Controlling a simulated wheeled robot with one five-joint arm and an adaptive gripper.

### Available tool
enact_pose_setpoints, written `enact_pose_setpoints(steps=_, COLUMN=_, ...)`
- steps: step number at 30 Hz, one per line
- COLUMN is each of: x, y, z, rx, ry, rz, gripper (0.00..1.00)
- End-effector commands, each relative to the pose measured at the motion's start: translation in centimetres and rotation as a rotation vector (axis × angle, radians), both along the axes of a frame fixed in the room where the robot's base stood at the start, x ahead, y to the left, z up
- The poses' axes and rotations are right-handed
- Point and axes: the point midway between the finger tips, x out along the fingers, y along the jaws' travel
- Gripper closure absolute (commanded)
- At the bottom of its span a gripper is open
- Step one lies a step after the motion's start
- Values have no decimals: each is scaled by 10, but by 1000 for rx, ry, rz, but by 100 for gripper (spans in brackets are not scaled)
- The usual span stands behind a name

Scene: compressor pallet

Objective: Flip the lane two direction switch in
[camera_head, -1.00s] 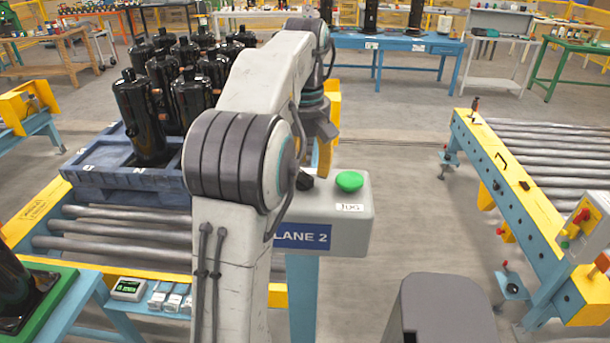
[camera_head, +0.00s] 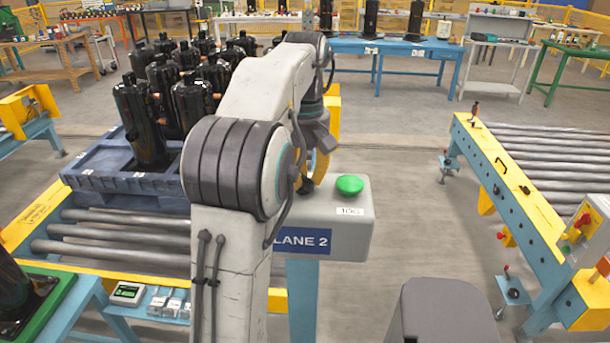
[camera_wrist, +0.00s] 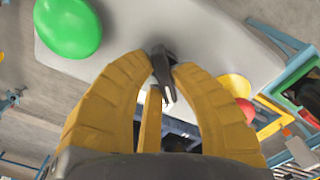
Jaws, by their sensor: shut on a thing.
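The lane two control box (camera_head: 345,230) is grey, with a blue LANE 2 sign (camera_head: 304,242) on its front and a green JOG button (camera_head: 349,185) on top. The direction switch is a dark lever (camera_wrist: 163,72) in the wrist view, with the green button beside it at the upper left. My gripper (camera_wrist: 164,68) has yellow fingers closed around this lever from both sides. In the head view my gripper (camera_head: 312,180) is at the left of the green button, and my arm hides much of the box's left part.
A blue pallet (camera_head: 120,180) with several black compressors stands on the rollers (camera_head: 120,228) at left. Another roller conveyor (camera_head: 520,180) with yellow and blue frame is at right. Red and yellow controls (camera_wrist: 236,90) show beside the box in the wrist view. Open floor lies between the conveyors.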

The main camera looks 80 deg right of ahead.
Motion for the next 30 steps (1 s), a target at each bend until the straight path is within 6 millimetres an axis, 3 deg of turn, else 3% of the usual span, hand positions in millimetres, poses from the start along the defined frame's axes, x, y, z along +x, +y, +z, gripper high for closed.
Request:
enact_pose_setpoints(steps=3, x=0, y=0, z=0, rx=0, ry=0, rz=0, gripper=100)
enact_pose_setpoints(steps=17, x=0, y=0, z=1, rx=3, ry=0, rz=-50, gripper=100)
enact_pose_setpoints(steps=30, x=-1, y=2, z=2, rx=5, ry=1, rz=-401, gripper=100)
